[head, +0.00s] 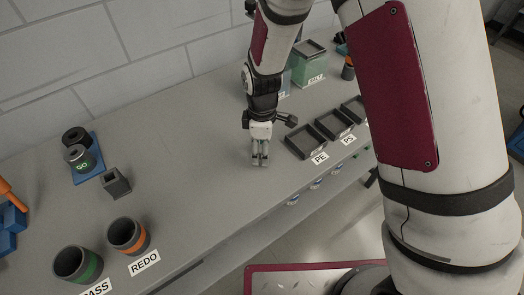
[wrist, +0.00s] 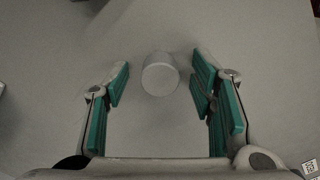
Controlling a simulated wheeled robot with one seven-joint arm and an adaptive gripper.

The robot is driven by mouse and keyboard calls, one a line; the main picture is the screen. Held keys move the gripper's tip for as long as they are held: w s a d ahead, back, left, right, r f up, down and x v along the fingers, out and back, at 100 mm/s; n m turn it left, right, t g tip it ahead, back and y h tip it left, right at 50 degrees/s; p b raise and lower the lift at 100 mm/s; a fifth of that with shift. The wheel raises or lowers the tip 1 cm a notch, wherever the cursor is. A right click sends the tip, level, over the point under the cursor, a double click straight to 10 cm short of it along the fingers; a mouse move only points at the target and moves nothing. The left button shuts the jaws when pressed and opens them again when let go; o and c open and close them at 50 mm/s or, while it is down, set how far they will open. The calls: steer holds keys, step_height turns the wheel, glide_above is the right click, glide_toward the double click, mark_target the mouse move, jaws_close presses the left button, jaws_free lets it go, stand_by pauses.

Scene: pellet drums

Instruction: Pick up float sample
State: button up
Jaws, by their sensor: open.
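A small pale, round piece, seemingly the float sample (wrist: 160,76), shows in the wrist view on the grey bench top. It sits between and slightly beyond the tips of my gripper's green-padded fingers, apart from both. My gripper (head: 260,160) is open and empty, pointing down low over the bench in the head view. I cannot make out the pale piece in the head view; the gripper likely covers it.
Dark trays, including PE (head: 307,142) and PS (head: 335,124), lie right of my gripper. A green container (head: 311,68) stands behind. The middle bench is clear.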

steer(key=c, duration=1)
